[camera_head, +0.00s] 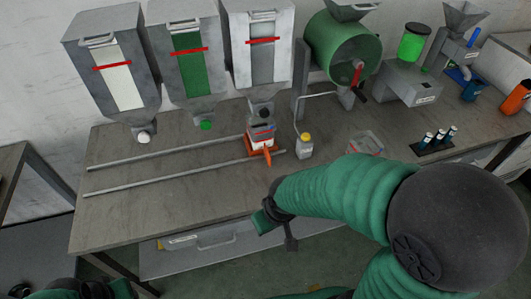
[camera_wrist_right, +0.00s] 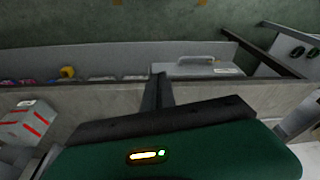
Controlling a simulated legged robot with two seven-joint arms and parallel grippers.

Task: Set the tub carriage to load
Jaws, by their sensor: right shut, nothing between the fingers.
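The tub carriage (camera_head: 259,146) is orange, with a pale tub on it and an orange handle pointing toward the table's front. It stands at the right end of the two rails (camera_head: 190,158), below the third hopper (camera_head: 262,52). My right gripper (camera_head: 291,243) is shut and empty. It is over the table's front edge, nearer to me than the carriage and apart from it. Its dark fingers (camera_wrist_right: 158,92) also show in the wrist view. My left gripper is not in view; only dark and green parts of me show at the bottom left.
A white-strip hopper (camera_head: 112,70) and a green-strip hopper (camera_head: 188,60) stand to the left. A small yellow-capped bottle (camera_head: 305,146) stands right of the carriage. A green drum machine (camera_head: 338,48) is behind. The left front of the table is clear.

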